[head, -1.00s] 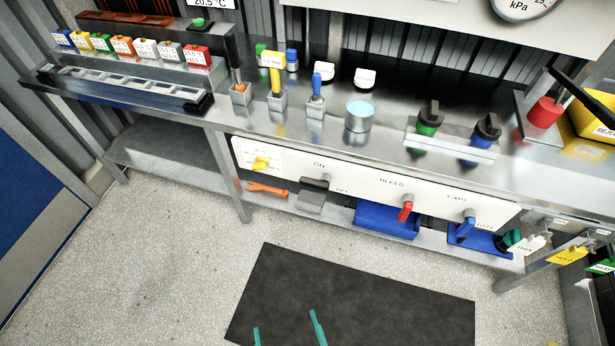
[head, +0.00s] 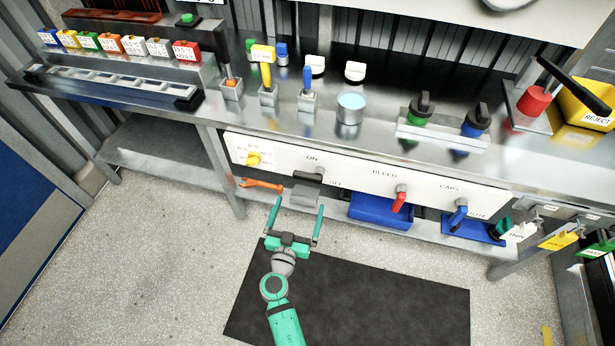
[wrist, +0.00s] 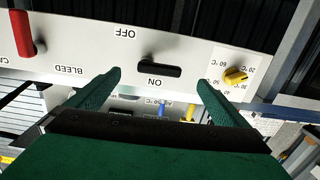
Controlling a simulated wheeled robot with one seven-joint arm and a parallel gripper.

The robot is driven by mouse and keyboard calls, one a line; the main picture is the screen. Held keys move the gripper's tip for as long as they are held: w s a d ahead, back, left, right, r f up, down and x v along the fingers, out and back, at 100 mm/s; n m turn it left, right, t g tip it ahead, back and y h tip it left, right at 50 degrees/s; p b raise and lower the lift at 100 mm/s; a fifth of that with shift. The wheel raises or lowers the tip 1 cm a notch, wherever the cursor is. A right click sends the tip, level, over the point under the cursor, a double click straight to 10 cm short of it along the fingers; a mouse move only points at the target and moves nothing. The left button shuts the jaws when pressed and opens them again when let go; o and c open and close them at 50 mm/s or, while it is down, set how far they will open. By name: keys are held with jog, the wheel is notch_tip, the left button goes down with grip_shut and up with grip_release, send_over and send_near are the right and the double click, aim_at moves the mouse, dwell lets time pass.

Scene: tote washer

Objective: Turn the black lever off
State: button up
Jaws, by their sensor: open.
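The black lever (head: 308,178) is on the white front panel (head: 375,180) below the counter, beside the ON and OFF markings. It lies roughly along the panel, pointing left from its pivot in the head view. In the wrist view the lever (wrist: 160,69) shows nearly horizontal between the upside-down OFF and ON lettering. My gripper (head: 299,204) is open and empty, in front of the panel and lower than the lever in the head view. In the wrist view the lever appears between the fingertips of my gripper (wrist: 158,77), with no contact visible.
A yellow knob (head: 254,159) is left of the lever; a red lever (head: 399,201) and a blue lever (head: 458,215) are to its right. An orange wrench (head: 262,184) and a blue tray (head: 381,210) are on the shelf below. A dark mat (head: 400,300) covers clear floor.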

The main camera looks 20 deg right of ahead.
aim_at(306, 179)
jog(key=shift+m, duration=0.3)
jog(key=x, duration=0.4)
jog(key=r+x, duration=0.1)
jog(key=x, duration=0.7)
jog(key=shift+r, duration=0.25)
jog(key=c, duration=1.5)
jog(key=shift+w+a, duration=0.1)
jog(key=shift+w, duration=0.05)
